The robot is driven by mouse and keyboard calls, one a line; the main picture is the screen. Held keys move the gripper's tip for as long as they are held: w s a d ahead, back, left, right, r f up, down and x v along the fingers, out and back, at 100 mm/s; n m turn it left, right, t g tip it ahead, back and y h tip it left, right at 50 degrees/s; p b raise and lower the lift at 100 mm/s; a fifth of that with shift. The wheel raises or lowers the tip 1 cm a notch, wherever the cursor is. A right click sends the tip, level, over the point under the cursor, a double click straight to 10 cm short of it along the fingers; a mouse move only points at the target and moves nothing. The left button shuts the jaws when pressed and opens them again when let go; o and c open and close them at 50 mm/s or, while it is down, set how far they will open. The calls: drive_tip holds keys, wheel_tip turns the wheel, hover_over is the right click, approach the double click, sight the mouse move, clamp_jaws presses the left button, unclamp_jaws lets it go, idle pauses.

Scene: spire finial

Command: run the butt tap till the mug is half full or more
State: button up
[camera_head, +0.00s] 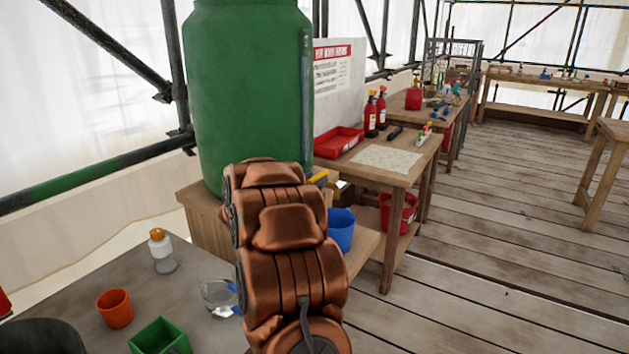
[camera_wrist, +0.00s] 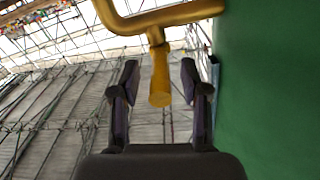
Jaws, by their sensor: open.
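The big green butt (camera_head: 248,90) stands upright at the back left in the head view, and its green side (camera_wrist: 265,90) fills the right of the wrist view. The yellow butt tap (camera_head: 318,178) shows as a small piece beside my arm. In the wrist view its bent yellow pipe (camera_wrist: 185,14) crosses the top and a stem points down between my fingertips. My gripper (camera_wrist: 160,78) is open, one finger on each side of that stem; I cannot tell if they touch. My arm hides the gripper in the head view. A blue vessel (camera_head: 340,230) stands below the tap; I cannot tell if it is the mug or see inside.
A grey table (camera_head: 60,285) at the lower left holds an orange cup (camera_head: 115,308), a green box (camera_head: 160,337), a clear glass (camera_head: 218,294) and a bottle (camera_head: 161,252). A wooden bench (camera_head: 375,175) with a red tray (camera_head: 338,142) stands behind. The plank floor right is mostly clear.

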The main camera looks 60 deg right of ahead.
drive_tip(key=shift+d, duration=0.25)
clamp_jaws()
idle(0.6)
